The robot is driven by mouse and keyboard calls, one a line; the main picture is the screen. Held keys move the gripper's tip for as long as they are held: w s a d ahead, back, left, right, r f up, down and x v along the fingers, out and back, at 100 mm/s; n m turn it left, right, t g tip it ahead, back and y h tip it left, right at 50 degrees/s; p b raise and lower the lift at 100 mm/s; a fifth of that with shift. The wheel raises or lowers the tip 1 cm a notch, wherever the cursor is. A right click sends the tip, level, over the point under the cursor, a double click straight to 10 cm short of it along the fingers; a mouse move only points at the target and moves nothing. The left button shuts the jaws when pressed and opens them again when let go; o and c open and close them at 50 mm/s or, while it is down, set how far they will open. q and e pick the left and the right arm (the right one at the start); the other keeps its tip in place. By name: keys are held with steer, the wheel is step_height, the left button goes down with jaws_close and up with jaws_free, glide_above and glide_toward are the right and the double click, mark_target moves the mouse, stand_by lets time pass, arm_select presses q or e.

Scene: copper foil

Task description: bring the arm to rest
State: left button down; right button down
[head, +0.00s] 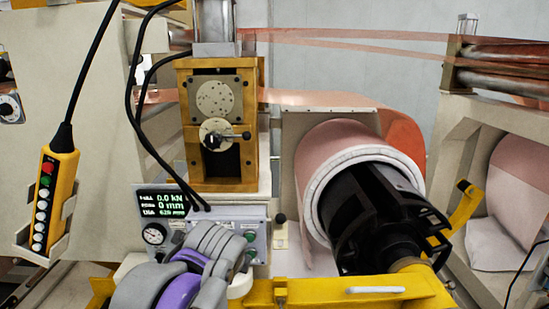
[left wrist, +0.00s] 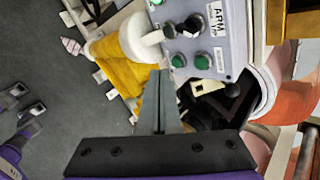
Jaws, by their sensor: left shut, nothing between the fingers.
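My left arm (head: 205,262), purple and grey, comes up from the bottom of the head view in front of the control panel. Its gripper cannot be made out there. In the left wrist view my left gripper (left wrist: 160,76) is shut and empty, its grey fingers pointing toward the panel. My right gripper is in neither view.
The grey control panel (head: 257,243) has a gauge, buttons and a lit display (head: 161,202). Behind it stands a yellow press frame (head: 247,125). A copper foil roll (head: 335,150) on a black core is at right. A yellow button pendant (head: 55,190) hangs at left. A yellow rail (head: 400,300) runs in front.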

arm_select(q)
steer(key=s+a+f+n+g, duration=0.1)
steer(key=s+a+f+n, duration=0.3)
steer(key=s+f+n, duration=0.5)
steer(key=s+a+f+n+g, duration=0.1)
steer(key=s+a+f+n, duration=0.4)
steer(key=s+f+n, duration=0.4)
step_height(320, 180, down, 5)
steer(key=n, duration=0.2)
steer(key=shift+s+r+n, duration=0.15)
steer(key=shift+s+n, duration=0.2)
steer(key=shift+n, duration=0.05)
